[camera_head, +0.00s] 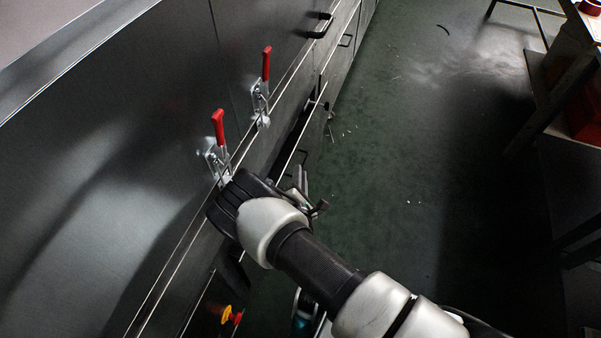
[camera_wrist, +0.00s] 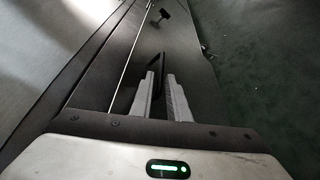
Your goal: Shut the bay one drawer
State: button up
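The bay one drawer is not labelled in view. In the head view, one drawer front (camera_head: 314,137) in the dark dryer's side stands out, with a dark gap behind its top edge. My gripper (camera_head: 312,196) is beside the near end of that front, partly hidden by my own wrist. In the wrist view the two grey fingers of my gripper (camera_wrist: 161,78) point along the dryer side, with a narrow gap between them. A dark slot or handle shows just beyond the fingertips. Whether they touch it I cannot tell. Nothing is clearly held.
Two red-handled clamps (camera_head: 219,128) (camera_head: 266,64) stand on the dryer panel (camera_head: 110,190). Black handles (camera_head: 320,27) are farther along. A yellow-red knob (camera_head: 230,315) is at the lower left. The green floor (camera_head: 400,130) is clear on the right, before a bench (camera_head: 570,85).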

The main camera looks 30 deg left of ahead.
jog(key=shift+x, duration=1.4)
grip_shut()
dwell(0.4)
